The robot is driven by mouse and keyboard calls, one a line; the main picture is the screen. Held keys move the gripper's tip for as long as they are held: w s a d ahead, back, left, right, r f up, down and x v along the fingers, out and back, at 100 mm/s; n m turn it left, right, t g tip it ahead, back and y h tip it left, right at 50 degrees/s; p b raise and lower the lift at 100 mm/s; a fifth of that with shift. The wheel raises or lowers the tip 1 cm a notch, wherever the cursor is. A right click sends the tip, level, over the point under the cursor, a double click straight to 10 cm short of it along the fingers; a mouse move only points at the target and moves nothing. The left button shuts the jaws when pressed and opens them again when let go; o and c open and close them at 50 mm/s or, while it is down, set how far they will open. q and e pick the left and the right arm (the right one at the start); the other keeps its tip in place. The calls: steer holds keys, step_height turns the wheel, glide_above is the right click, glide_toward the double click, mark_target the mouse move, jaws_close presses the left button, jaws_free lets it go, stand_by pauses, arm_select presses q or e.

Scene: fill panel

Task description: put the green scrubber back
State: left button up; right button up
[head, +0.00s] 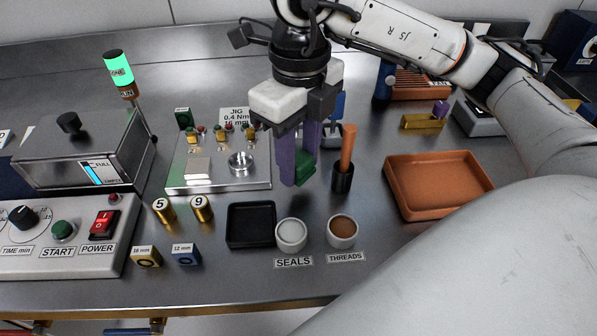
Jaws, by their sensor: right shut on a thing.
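My right gripper (302,163), with purple fingers, reaches down from the top over the middle of the steel bench. It is shut on the green scrubber (306,170), a small green block that shows low between the fingers. The fingers cover part of it, and I cannot tell whether its underside touches the bench. The scrubber is right of the jig plate (220,183) and just left of a dark holder (342,181) with an orange-handled tool (347,149) upright in it. My left gripper is not in view.
A black tray (251,244), a seals cup (291,239) and a threads cup (342,235) stand in front of the gripper. An orange tray (440,212) is at the right, empty. Two numbered brass cylinders (201,210) stand left. Bare bench lies between the holder and orange tray.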

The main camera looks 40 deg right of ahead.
mark_target(299, 175)
step_height(299, 175, down, 4)
steer(key=shift+r, duration=0.2)
steer(key=shift+f, duration=0.15)
steer(key=o, duration=0.9)
steer(key=shift+o, duration=0.2)
